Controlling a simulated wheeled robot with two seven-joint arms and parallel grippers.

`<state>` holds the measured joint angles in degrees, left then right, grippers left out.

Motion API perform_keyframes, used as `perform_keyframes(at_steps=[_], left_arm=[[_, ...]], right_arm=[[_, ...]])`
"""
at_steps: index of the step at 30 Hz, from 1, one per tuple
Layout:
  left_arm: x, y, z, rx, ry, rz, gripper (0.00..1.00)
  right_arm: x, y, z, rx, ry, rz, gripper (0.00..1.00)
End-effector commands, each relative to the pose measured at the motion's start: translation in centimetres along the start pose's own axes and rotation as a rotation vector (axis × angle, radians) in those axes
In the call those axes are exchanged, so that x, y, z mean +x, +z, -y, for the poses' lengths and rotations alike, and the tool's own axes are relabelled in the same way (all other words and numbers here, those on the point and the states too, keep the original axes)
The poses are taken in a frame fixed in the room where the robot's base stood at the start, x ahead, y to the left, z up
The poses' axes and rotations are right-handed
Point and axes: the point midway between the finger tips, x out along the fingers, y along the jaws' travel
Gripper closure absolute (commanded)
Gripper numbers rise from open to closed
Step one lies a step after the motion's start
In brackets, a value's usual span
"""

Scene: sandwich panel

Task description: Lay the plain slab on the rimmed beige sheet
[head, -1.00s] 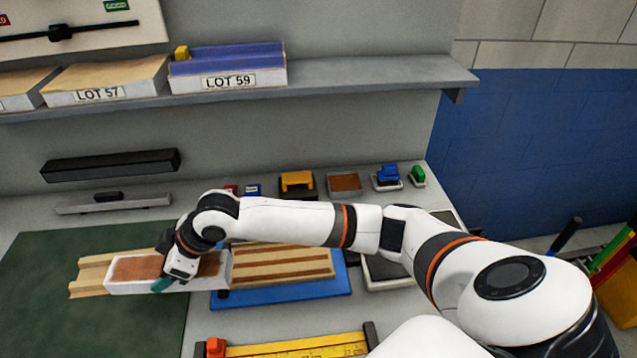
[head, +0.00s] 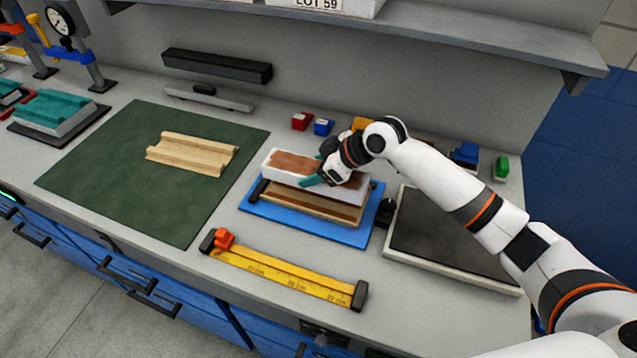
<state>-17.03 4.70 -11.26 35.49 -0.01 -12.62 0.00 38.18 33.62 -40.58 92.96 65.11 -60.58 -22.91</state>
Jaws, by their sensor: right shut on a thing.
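The slab (head: 284,162) is a white block with a brown top. My right gripper (head: 325,172) is shut on it near its right half, and the teal fingertips show at its sides. The slab is over the blue board (head: 366,238) and hides much of the beige and brown piece (head: 330,205) there. I cannot tell whether the slab touches that piece. The rimmed beige sheet (head: 192,153) lies on the green mat (head: 130,190) to the left, bare and with raised long edges. My left gripper is not in view.
A yellow ruler (head: 285,275) with dark end blocks lies in front. A dark-topped plate (head: 440,235) is at the right under my arm. A black bar (head: 215,67) is at the back wall, and a shelf (head: 480,45) overhangs. The mat around the sheet is clear.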

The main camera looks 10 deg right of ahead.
Motion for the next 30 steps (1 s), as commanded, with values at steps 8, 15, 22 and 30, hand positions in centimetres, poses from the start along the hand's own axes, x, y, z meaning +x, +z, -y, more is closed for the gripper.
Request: perform_keyframes(at_steps=[8,15,22,30], left_arm=[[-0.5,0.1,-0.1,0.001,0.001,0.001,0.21],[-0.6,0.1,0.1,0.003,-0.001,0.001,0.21],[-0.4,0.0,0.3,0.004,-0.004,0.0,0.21],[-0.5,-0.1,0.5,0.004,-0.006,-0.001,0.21]], right_arm=[[1.9,-1.9,0.0,0.002,0.001,-0.002,0.63],[3.2,-3.1,0.0,-0.001,-0.002,0.002,0.63],[3.4,-3.4,0.0,0.0,-0.001,0.001,0.63],[3.4,-3.4,0.0,0.0,-0.001,0.001,0.19]])
